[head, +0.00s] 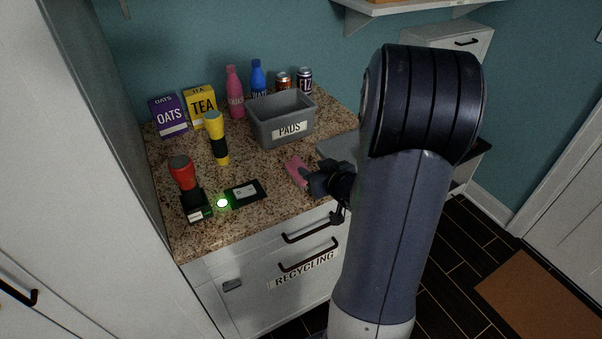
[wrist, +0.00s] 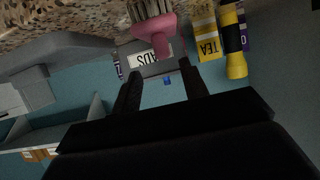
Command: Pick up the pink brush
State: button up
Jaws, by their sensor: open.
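The pink brush (head: 297,169) lies on the speckled counter near its front edge, partly hidden by my gripper in the head view. In the wrist view the brush (wrist: 153,27) shows its dark bristles at the top and its pink handle pointing down toward my gripper. My gripper (head: 311,179) is just right of the brush in the head view. Its two dark fingers (wrist: 159,68) are apart in the wrist view. The handle end lies ahead, roughly in line with the gap between them. I cannot tell if they touch it.
A grey PADS bin (head: 282,120) stands behind the brush. Oats (head: 169,117), tea (head: 201,106), bottles and cans line the back. Speckled counter (head: 265,215) in front is clear.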

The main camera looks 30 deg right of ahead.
aim_at(302, 163)
jog(key=shift+a+p+x, duration=0.2)
jog(key=shift+x, duration=1.55)
jog(key=shift+a+p+x, duration=0.15)
jog(key=shift+p+x, duration=0.05)
jog(key=shift+x, duration=1.55)
jog(key=shift+c, duration=0.3)
grip_shut()
